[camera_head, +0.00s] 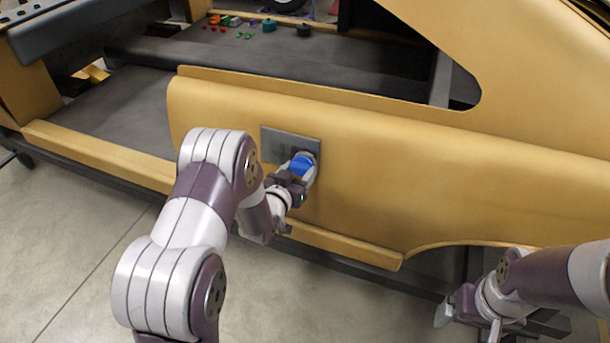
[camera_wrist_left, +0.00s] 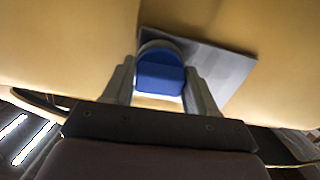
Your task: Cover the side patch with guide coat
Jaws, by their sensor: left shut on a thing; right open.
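The side patch (camera_head: 283,138) is a grey rectangle on the yellow side panel of the car shell. It has faint darker marks, and its lower right is partly hidden. My left gripper (camera_head: 300,173) is shut on a blue applicator (camera_head: 303,163) with a rounded grey pad, at the patch's lower right corner. In the left wrist view the blue applicator (camera_wrist_left: 160,77) sits between the fingers, with the patch (camera_wrist_left: 222,67) behind it and to the right. I cannot tell whether the pad touches it. My right gripper (camera_head: 468,320) is open and empty at the lower right.
The yellow side panel (camera_head: 440,175) runs wide around the patch, with a wheel arch at lower right. Several small coloured items, including a green cylinder (camera_head: 269,25), lie on the dark floor inside the shell. The concrete floor (camera_head: 60,240) is clear at left.

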